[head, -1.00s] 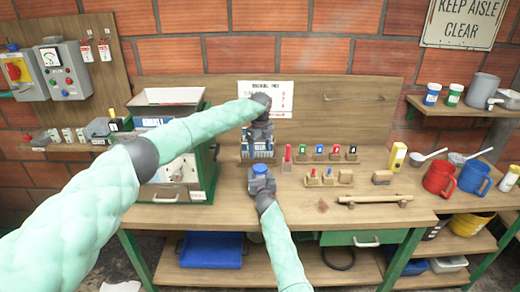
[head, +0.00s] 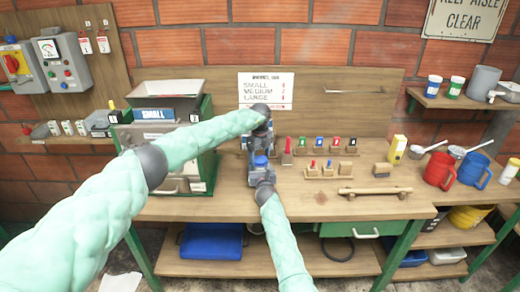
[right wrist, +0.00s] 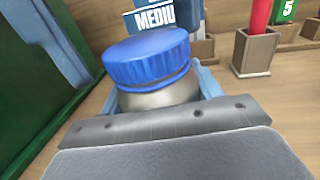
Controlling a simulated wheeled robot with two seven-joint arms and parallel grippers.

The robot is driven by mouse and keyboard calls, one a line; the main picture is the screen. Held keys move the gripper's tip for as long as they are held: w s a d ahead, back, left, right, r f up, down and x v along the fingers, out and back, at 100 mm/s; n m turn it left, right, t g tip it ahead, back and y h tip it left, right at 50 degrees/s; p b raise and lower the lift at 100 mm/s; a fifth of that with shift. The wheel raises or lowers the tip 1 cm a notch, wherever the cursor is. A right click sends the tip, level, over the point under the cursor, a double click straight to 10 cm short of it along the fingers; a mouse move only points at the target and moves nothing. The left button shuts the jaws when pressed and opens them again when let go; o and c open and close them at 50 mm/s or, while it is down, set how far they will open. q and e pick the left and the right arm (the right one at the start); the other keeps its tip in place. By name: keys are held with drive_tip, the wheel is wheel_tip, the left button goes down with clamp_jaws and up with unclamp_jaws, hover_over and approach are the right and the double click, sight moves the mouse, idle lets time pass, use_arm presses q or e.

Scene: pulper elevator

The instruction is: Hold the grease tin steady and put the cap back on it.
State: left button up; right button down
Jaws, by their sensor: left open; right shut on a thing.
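The grease tin (right wrist: 160,98) is silvery, and its blue cap (right wrist: 147,57) sits on top of it in the right wrist view. The cap also shows in the head view (head: 261,161). I cannot tell whether it is fully seated. My right gripper (head: 262,176) is shut on the tin, with blue-grey fingers beside its body, and holds it upright over the workbench. My left gripper (head: 262,141) is open and empty. It points down just behind and above the cap in the head view; I cannot tell whether they touch.
A green-framed machine (head: 208,168) stands close on the left. Small upright coloured tags in wooden blocks (head: 320,146) and a wooden bar (head: 375,191) lie to the right. Red (head: 438,170) and blue (head: 470,172) mugs stand farther right. The bench front between is clear.

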use_arm(q)
drive_tip(key=shift+f, duration=0.3)
drive_tip(key=c, duration=1)
